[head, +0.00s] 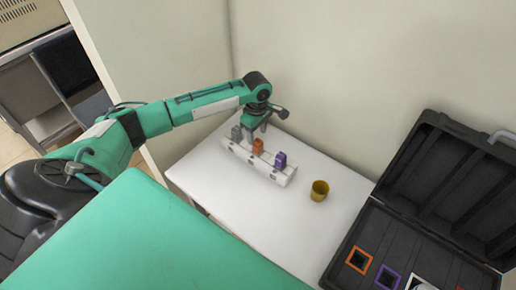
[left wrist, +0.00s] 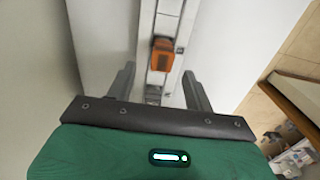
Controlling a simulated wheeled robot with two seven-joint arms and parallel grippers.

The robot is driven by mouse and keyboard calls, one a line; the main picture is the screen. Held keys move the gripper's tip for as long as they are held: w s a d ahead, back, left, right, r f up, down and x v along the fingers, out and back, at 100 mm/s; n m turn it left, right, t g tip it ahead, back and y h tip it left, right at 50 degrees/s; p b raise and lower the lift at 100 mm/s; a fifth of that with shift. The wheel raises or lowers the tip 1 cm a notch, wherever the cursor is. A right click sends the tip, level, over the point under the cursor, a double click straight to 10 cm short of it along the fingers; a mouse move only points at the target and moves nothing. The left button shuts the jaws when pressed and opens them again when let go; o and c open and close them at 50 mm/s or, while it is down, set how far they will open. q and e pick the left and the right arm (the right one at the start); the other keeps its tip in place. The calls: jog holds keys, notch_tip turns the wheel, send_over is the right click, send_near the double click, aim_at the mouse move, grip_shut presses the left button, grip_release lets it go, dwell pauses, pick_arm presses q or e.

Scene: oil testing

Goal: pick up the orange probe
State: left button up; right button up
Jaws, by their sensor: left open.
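The orange probe (head: 258,146) stands in a white rack on the table, between a grey probe (head: 236,132) and a purple probe (head: 280,161). In the left wrist view the orange probe (left wrist: 162,55) shows ahead of my gripper, roughly midway between the fingers. My left gripper (head: 254,134) is just above the rack, close to the orange probe, and it also shows in the left wrist view (left wrist: 159,85). Its fingers are apart with nothing between the tips. I cannot tell from the pictures how high above the probe it is. My right gripper is not in view.
The white rack (head: 264,172) lies slantwise on the white table (head: 226,197). A yellow cup (head: 319,191) stands to its right. An open black case (head: 345,240) with orange-framed (head: 359,260) and purple-framed (head: 388,277) slots is at the right. A wall rises behind the table.

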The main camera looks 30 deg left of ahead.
aim_at(258, 141)
pick_arm(q)
jog(key=shift+f, duration=0.3)
jog(key=f, duration=0.1)
jog(key=f+p, duration=0.1)
jog(key=f, duration=0.3)
jog(key=shift+s+d+p, duration=0.15)
jog(key=shift+d+p, duration=0.1)
jog(key=shift+p, duration=0.05)
jog(key=shift+r, duration=0.1)
jog(key=c, duration=1.1)
